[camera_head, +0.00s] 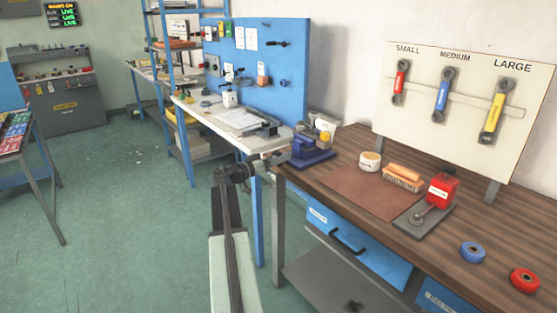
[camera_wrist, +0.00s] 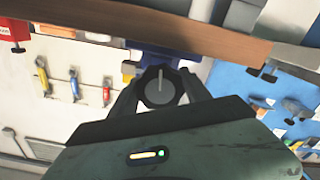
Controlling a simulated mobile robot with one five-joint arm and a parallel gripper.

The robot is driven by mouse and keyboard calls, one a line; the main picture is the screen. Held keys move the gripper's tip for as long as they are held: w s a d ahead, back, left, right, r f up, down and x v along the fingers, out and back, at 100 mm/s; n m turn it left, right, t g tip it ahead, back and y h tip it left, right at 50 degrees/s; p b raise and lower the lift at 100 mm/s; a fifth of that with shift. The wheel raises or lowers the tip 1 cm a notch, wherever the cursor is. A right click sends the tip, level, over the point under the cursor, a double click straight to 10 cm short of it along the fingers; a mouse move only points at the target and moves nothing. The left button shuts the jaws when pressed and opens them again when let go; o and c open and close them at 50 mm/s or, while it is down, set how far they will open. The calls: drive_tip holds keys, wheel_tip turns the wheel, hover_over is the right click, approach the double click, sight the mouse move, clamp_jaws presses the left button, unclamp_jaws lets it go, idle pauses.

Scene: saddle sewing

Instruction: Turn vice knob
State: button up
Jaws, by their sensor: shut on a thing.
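The blue vice (camera_head: 311,152) is mounted at the left end of the wooden workbench. Its blue body also shows in the wrist view (camera_wrist: 172,57), partly hidden behind the knob and fingers. The round dark grey vice knob (camera_wrist: 157,95) has a thin light bar across its face. My gripper (camera_head: 271,161) reaches the left side of the vice. In the wrist view its two dark fingers stand on either side of the knob, and it is shut on the knob. In the head view the knob is too small and covered to make out clearly.
The workbench (camera_head: 530,219) holds a brown leather mat (camera_head: 345,190), a brush (camera_head: 403,177), a red device (camera_head: 441,190) and two tape rolls. A wrench board (camera_head: 455,116) stands behind. A blue pegboard (camera_head: 295,60) and white bench adjoin on the left. The green floor at left is open.

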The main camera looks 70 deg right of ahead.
drive_tip(key=o, duration=1.4)
drive_tip(key=v, duration=0.7)
drive_tip(key=shift+w+a, duration=0.2)
drive_tip(key=shift+a, duration=0.15)
drive_tip(key=shift+f, duration=0.1)
